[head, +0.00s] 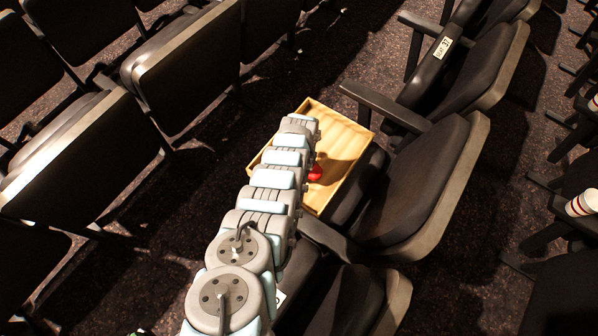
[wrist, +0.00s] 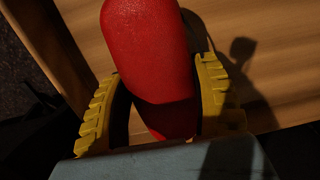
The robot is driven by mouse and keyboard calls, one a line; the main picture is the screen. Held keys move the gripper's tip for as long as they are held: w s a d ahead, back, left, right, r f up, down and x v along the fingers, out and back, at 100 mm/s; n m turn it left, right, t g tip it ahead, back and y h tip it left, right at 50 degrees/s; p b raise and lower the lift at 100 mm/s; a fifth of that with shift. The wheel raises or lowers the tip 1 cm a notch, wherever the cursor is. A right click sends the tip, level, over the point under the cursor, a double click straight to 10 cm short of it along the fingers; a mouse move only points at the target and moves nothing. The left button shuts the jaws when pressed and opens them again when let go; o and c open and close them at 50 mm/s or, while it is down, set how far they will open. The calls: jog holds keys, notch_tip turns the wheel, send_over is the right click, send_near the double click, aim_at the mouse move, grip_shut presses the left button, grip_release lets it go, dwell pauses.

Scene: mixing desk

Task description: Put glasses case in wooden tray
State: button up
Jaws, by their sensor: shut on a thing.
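The red glasses case (wrist: 150,50) is between the two yellow fingers of my gripper (wrist: 161,75) in the wrist view, and they are shut on it. It is rounded at its far end. The tray's wood fills the background of the wrist view (wrist: 270,40), behind the case. I cannot tell whether the case touches the tray floor. My arm hides part of the tray and my gripper in the head view.
The tray lies among rows of dark folding seats. A seat with armrests (head: 415,190) stands close to its right, and more seats (head: 85,150) stand at the left. Dark carpet shows between the rows. A striped cup (head: 582,203) is at the far right.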

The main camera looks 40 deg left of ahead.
jog(key=shift+s+a+f+b, duration=0.2)
jog(key=shift+a+f+b, duration=0.15)
jog(key=shift+f, duration=0.3)
jog(key=f+b, duration=0.1)
jog(key=f, duration=0.1)
jog(key=b, duration=0.1)
jog(key=shift+s+a+f+b, duration=0.1)
jog(key=shift+s+f+b, duration=0.2)
jog(key=shift+f, duration=0.1)
jog(key=shift+w+f, duration=0.1)
jog(key=shift+f, duration=0.1)
jog(key=shift+f+b, duration=0.15)
jog(key=shift+b, duration=0.2)
jog(key=o, duration=1.2)
